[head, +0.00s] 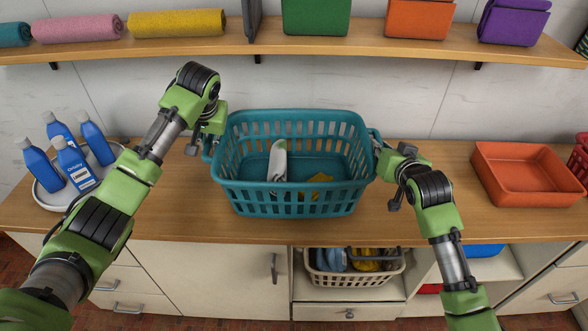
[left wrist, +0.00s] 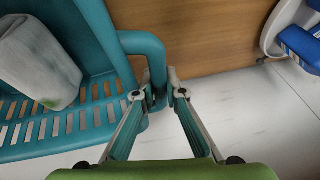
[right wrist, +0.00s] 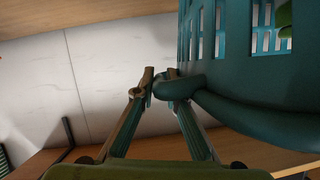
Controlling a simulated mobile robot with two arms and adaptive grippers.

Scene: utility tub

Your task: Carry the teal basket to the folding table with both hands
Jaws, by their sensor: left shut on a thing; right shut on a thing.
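The teal basket (head: 290,197) is upright at the middle of the wooden counter in the head view. It holds a white and green rolled item (head: 277,160) and a yellow cloth (head: 317,186). My left gripper (head: 208,140) is at the basket's left handle and is shut on it; the left wrist view shows the fingers (left wrist: 160,97) around the teal handle loop (left wrist: 143,45). My right gripper (head: 380,150) is at the right handle and is shut on it; the right wrist view shows the fingers (right wrist: 160,85) at that handle (right wrist: 178,88). No folding table shows.
A tray (head: 65,203) of blue bottles (head: 75,163) stands left on the counter (head: 420,222). An orange tub (head: 525,175) and a red basket (head: 579,158) stand right. A shelf (head: 350,40) with towels and boxes runs above. A cream basket (head: 352,279) sits in the cubby below.

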